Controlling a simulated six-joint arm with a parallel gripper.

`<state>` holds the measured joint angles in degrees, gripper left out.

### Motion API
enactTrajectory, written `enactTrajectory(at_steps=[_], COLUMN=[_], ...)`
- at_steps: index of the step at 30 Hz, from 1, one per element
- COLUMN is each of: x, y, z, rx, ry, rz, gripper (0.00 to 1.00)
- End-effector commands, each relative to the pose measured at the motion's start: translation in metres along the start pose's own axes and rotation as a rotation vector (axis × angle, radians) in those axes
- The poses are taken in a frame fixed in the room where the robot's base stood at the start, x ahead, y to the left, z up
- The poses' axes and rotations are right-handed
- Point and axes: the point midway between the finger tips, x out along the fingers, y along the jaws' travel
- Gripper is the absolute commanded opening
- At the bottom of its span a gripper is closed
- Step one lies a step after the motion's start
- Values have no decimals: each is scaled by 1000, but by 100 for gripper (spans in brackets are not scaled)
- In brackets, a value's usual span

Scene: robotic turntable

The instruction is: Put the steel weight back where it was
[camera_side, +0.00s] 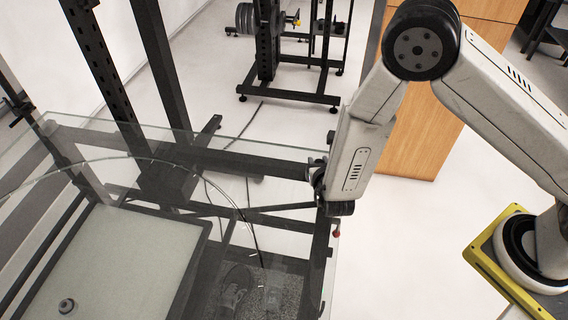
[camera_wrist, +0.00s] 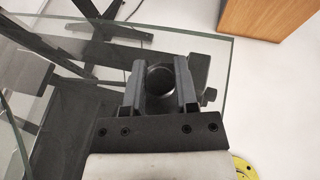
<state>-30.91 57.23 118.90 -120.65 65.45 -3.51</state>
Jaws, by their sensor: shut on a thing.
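In the wrist view my gripper (camera_wrist: 160,65) has its two dark fingers closed on the sides of a round, dark metal piece, which looks like the steel weight (camera_wrist: 159,82). In the side view my gripper (camera_side: 317,172) is by the right end of the glass top (camera_side: 262,150), and the held piece is too small and dark there to make out. A small grey round piece (camera_side: 67,306) rests on the pale panel at the lower left of the side view, well apart from my gripper. I cannot tell the height of my gripper above the glass.
A clear curved glass edge (camera_side: 150,159) spans the left of the side view. Dark frame posts (camera_side: 165,70) rise behind it. A small red ball (camera_side: 337,233) is just below my wrist. A wooden cabinet (camera_side: 440,110) and a weight rack (camera_side: 268,60) stand behind.

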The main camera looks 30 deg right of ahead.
Motion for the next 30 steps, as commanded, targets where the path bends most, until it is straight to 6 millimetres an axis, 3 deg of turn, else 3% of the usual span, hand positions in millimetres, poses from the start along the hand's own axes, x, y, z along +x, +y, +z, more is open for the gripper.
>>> enactTrajectory(at_steps=[14,15,18,30], x=[2,2,2,1], y=[0,0,0,0], z=[-3,-4,-4,-3], rx=[1,0,0,0], ry=[-3,0,0,0], rz=[0,0,0,0], gripper=[0,43,72,72])
